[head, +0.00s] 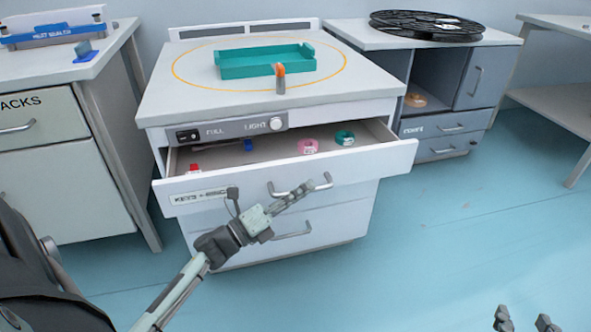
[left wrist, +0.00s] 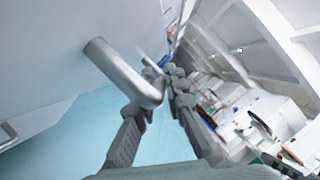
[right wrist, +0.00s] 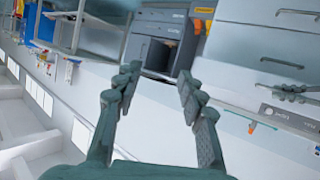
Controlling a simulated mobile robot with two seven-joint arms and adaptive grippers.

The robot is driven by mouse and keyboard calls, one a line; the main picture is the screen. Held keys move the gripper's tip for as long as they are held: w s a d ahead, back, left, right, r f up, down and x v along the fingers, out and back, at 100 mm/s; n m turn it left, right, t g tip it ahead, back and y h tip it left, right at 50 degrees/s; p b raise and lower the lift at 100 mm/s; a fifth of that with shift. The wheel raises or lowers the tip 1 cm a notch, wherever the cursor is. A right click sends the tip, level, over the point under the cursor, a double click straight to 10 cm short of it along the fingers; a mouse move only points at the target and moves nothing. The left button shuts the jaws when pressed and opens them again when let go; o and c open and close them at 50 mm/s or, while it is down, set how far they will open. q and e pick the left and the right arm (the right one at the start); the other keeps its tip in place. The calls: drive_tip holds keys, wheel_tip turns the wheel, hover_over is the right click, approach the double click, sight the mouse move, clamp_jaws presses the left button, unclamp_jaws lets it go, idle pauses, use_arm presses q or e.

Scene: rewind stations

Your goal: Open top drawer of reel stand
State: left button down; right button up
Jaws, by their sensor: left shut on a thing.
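The reel stand (head: 230,105) is a white cabinet in the middle of the head view. Its top drawer (head: 375,165) is pulled out, and its inside shows. A metal bar handle (head: 283,193) is on the drawer front. My left gripper (head: 318,186) is shut on the right part of this handle. In the left wrist view the handle (left wrist: 120,68) runs in to the fingers (left wrist: 163,88), which partly hide its end. My right gripper (head: 527,320) is at the lower right, away from the stand. Its fingers (right wrist: 157,90) are apart and empty in the right wrist view.
The open drawer holds a pink roll (head: 308,146), a green roll (head: 345,138), and small red (head: 194,169) and blue things. A teal tray (head: 265,70) and an orange-topped object (head: 280,78) stand on top. Cabinets flank the stand. Blue floor (head: 440,240) is clear at right.

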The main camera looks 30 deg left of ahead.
use_arm(q)
drive_tip(key=s+d+p, duration=0.1)
drive_tip(key=s+d, duration=0.7)
drive_tip(key=d, duration=0.2)
drive_tip(key=shift+s+p, duration=0.25)
drive_tip(key=shift+p, duration=0.05)
use_arm(e)
drive_tip(key=s+d+f+g+h, duration=0.2)
drive_tip(key=s+d+f+g, duration=0.3)
drive_tip(key=d+f, duration=0.2)
drive_tip(key=shift+s+f+m+h, duration=0.3)
drive_tip(key=shift+m+h, duration=0.1)
drive_tip(key=shift+d, duration=0.1)
use_arm(q)
drive_tip(key=c, duration=1.6)
unclamp_jaws()
drive_tip(key=shift+s, duration=0.1)
drive_tip(key=v, duration=1.2)
